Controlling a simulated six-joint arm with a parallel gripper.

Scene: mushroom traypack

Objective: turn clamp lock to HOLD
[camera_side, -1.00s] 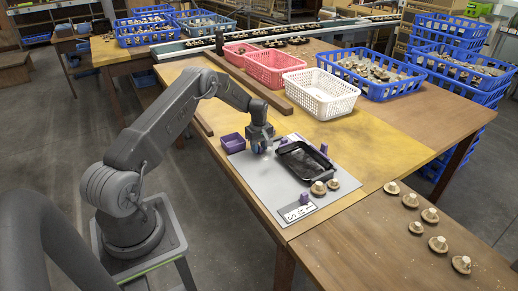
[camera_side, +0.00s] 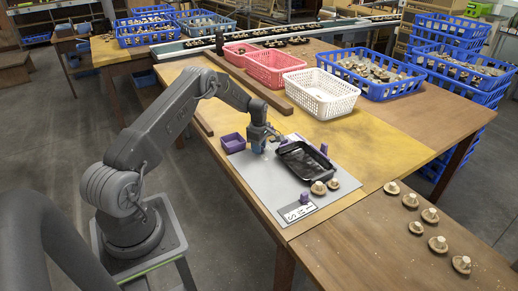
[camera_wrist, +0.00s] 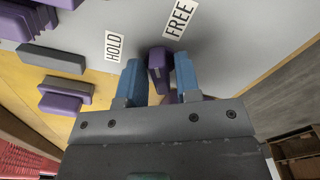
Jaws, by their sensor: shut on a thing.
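My gripper (camera_wrist: 157,80) has its two blue fingers on either side of the purple clamp lock lever (camera_wrist: 159,62) in the wrist view. The lever stands between a white HOLD label (camera_wrist: 113,46) on the left and a white FREE label (camera_wrist: 180,18) above and to the right. Its foot is hidden behind the gripper body. In the side view, my gripper (camera_side: 258,147) is low over the grey board, at the left end of the black tray (camera_side: 297,172); it hides the lever there.
Purple and grey blocks (camera_wrist: 52,60) lie left in the wrist view. The board's front left (camera_side: 265,180) is clear.

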